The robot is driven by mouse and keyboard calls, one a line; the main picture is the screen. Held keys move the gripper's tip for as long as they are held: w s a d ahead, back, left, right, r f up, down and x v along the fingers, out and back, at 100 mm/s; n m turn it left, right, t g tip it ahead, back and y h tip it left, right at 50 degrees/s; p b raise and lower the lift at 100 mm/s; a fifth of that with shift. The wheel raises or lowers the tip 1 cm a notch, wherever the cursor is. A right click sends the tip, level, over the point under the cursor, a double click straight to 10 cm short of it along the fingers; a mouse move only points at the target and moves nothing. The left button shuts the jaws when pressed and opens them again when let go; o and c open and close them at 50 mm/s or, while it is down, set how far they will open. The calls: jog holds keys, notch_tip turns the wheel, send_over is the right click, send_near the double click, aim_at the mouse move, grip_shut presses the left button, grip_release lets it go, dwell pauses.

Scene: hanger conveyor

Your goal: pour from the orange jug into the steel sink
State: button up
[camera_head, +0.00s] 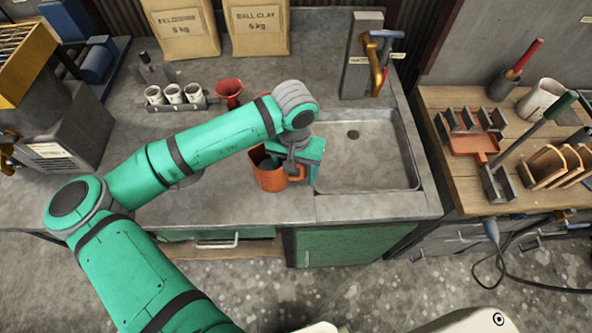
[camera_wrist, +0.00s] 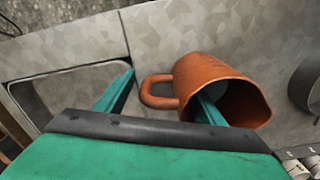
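The orange jug (camera_head: 270,181) stands upright on the grey counter, just left of the steel sink (camera_head: 335,185), with its handle on the sink side. My gripper (camera_head: 300,172) is at that handle, seen from above. In the wrist view the jug (camera_wrist: 205,72) shows its dark mouth, and my gripper's fingers (camera_wrist: 158,95) are spread apart. The handle (camera_wrist: 150,92) lies between them, with no clear contact. One finger is on the sink side; the other overlaps the jug's rim, and its tip seems to be inside the mouth. The sink's basin looks empty, with a dark drain.
A red funnel (camera_head: 229,92) and a rack of white cups (camera_head: 173,95) stand behind the jug on the left. Clay bags (camera_head: 257,29) are at the back. A tap fixture (camera_head: 365,55) rises behind the sink. A wooden bench (camera_head: 440,98) with tools is at right.

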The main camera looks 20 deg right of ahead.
jog(key=shift+r, duration=0.1)
jog(key=r, duration=1)
jog(key=shift+s+a+r, duration=0.1)
jog(key=shift+a+r, duration=0.3)
